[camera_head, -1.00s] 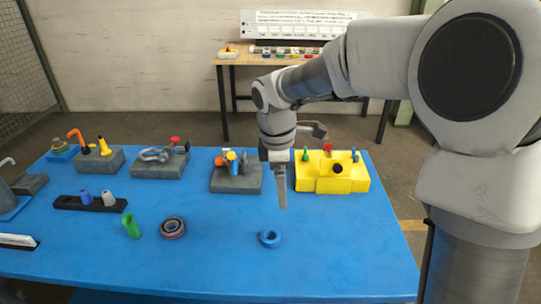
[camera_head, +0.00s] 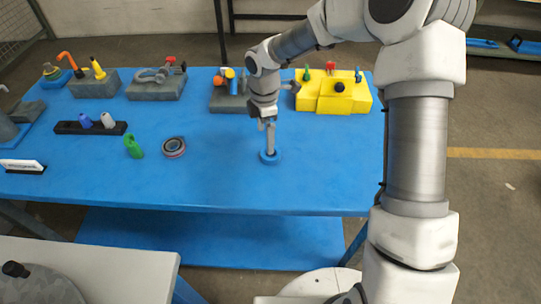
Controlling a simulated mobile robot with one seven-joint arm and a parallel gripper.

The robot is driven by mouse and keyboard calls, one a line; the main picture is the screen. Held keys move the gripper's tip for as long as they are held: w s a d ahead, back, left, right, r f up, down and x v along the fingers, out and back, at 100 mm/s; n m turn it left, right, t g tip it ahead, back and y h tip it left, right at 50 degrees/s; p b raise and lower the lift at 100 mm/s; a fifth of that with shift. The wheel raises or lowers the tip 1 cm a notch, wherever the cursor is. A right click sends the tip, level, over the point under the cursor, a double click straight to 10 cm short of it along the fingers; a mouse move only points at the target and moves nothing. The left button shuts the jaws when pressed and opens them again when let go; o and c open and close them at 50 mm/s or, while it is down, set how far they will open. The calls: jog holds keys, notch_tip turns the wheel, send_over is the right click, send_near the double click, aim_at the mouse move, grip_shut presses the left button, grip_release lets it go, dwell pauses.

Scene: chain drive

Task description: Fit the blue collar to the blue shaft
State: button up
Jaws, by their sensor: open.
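The blue collar (camera_head: 276,159) is a small ring lying flat on the blue table. My gripper (camera_head: 270,151) points straight down with its fingertips at the collar, over its middle. It is open, and the fingers cover part of the ring. I cannot tell whether they touch it. A yellow block (camera_head: 322,102) at the back right carries thin upright pegs. The blue one (camera_head: 357,75) at its right end looks like the blue shaft, and nothing is seen around it. A green peg (camera_head: 306,73) and a red one (camera_head: 331,67) stand to its left.
A grey-red ring (camera_head: 173,147) and a green part (camera_head: 133,146) lie left of the collar. A black holder (camera_head: 70,128) and several grey blocks with tools stand farther left and back. The blue table (camera_head: 220,185) is clear around the collar and towards the yellow block.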

jog(key=f, duration=0.4)
jog(key=d+f, duration=0.1)
jog(key=f, duration=0.1)
jog(key=shift+s+f, duration=0.15)
jog(key=shift+f, duration=0.05)
grip_shut()
dwell(0.4)
